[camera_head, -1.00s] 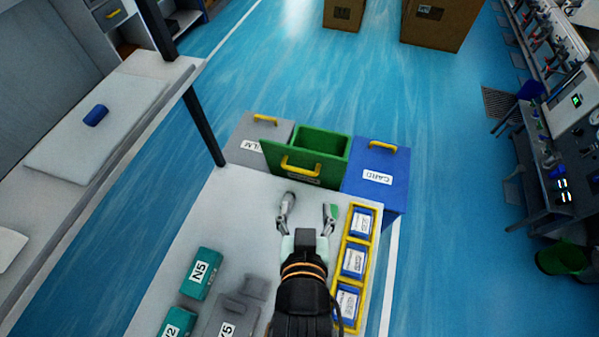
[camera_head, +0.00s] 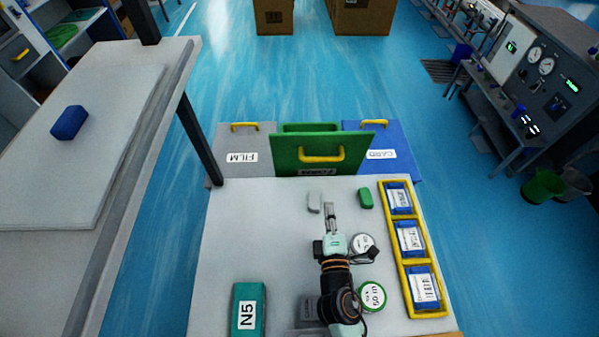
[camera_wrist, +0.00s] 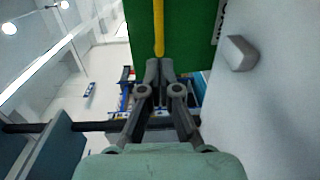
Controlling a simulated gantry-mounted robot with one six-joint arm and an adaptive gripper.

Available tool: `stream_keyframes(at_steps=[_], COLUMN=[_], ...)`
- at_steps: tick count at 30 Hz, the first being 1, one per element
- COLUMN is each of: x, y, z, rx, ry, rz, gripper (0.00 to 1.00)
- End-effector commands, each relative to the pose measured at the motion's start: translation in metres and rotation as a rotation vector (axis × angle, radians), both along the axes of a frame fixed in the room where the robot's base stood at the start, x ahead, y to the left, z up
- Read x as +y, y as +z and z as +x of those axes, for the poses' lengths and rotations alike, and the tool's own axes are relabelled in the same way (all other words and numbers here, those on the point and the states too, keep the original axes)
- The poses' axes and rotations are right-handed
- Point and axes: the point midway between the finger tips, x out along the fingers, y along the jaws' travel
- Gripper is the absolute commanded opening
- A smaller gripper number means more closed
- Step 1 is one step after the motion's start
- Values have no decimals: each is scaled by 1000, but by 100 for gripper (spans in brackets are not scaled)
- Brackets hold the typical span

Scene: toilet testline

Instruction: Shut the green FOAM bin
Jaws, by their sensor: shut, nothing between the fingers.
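The green FOAM bin (camera_head: 300,128) stands between the FILM and CARD bins at the table's far edge. Its green lid panel (camera_head: 350,157) stands raised in front of the opening, so the bin is open and mostly hidden. A yellow handle (camera_head: 321,156) is on the panel, and the label below is partly cut off. My gripper (camera_head: 329,205) is shut and empty over the table, on the near side of the panel. In the wrist view my shut fingertips (camera_wrist: 158,66) point at the green panel (camera_wrist: 190,35), close to the handle's end (camera_wrist: 158,30); contact cannot be told.
The grey FILM bin (camera_head: 243,157) and blue CARD bin (camera_head: 385,158) flank the green bin, both closed. A grey block (camera_head: 314,202), a green block (camera_head: 366,198), round containers (camera_head: 372,296) and a yellow rack (camera_head: 406,267) surround my arm.

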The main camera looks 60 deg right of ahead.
Motion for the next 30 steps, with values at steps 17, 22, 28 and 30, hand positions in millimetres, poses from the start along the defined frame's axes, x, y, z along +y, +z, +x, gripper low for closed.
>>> stream_keyframes(at_steps=[17,22,28,30], x=[-93,-110,-116,-116], y=[-5,-6,-6,-6], z=[59,71,75,75], rx=[-6,-6,-5,-5], ry=[-1,0,1,1], rz=[2,4,3,3], gripper=[0,0,0,0])
